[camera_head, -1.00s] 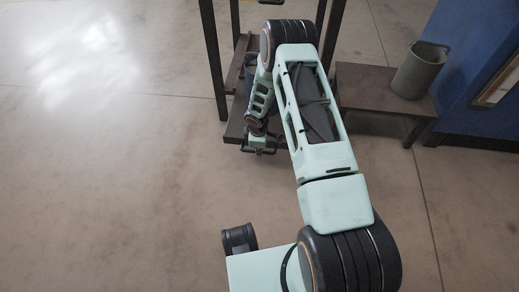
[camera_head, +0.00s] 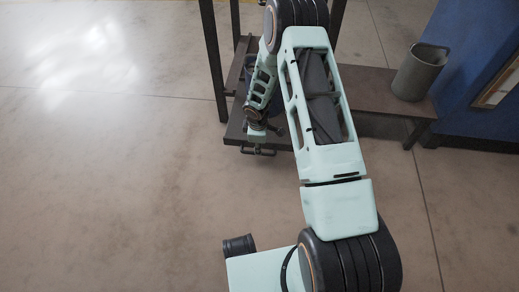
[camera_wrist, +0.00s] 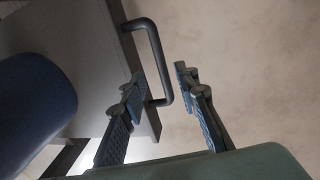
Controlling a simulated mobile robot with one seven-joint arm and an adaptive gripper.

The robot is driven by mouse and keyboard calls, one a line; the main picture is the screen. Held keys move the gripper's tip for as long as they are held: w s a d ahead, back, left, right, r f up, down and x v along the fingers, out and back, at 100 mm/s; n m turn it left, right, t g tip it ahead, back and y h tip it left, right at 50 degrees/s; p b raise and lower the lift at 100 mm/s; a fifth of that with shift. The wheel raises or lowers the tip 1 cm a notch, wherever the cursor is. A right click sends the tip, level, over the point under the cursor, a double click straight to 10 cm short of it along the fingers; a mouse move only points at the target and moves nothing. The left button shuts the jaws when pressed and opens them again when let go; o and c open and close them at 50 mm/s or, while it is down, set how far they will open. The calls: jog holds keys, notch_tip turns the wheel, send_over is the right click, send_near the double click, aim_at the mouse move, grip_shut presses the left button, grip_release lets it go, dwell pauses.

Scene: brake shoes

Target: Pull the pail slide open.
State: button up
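The pail slide (camera_head: 236,130) is a low dark shelf between the posts of a metal frame, with a dark handle (camera_head: 258,151) on its front edge. In the wrist view the slide is a grey plate (camera_wrist: 95,75), and its U-shaped handle (camera_wrist: 157,55) sticks out from the edge. A blue pail (camera_wrist: 35,105) stands on the plate; in the head view my arm mostly hides it. My gripper (camera_wrist: 160,76) is open. In the wrist view its fingertips lie on either side of the handle bar, with visible gaps; whether they touch it elsewhere I cannot tell.
A dark bench (camera_head: 375,88) on the right carries a grey bin (camera_head: 419,72) near a blue wall. Dark frame posts (camera_head: 213,60) rise beside the slide. The floor (camera_head: 130,190) in front and to the left is clear.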

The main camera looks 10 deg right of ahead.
notch_tip(320, 180, up, 6)
jog(key=s, duration=0.1)
jog(key=shift+a, duration=0.15)
jog(key=shift+r, duration=0.1)
dwell(0.4)
